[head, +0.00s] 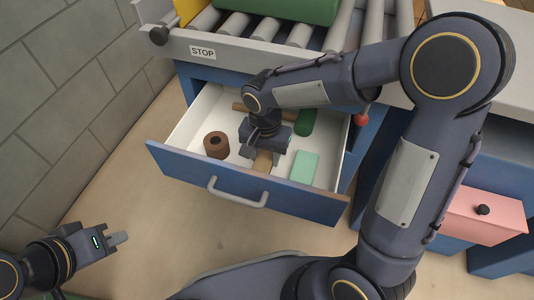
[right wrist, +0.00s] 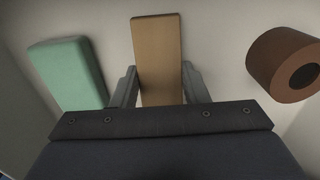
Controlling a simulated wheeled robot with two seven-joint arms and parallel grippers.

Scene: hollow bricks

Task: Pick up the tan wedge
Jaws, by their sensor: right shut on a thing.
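The tan wedge (head: 263,162) lies in the open drawer (head: 232,182), partly hidden by my right gripper in the head view. In the right wrist view the tan wedge (right wrist: 158,60) stands between the two fingers of my right gripper (right wrist: 158,88), which is shut on it. In the head view my right gripper (head: 263,150) reaches down into the drawer. My left gripper (head: 119,238) is low at the left, away from the drawer; its fingers are too small to judge.
A brown hollow cylinder (head: 216,145) and a mint block (head: 304,166) lie either side of the wedge. A green piece (head: 306,122) and a brown bar (head: 240,106) lie further back. A roller conveyor (head: 290,35) stands above; a pink drawer (head: 487,215) is at right.

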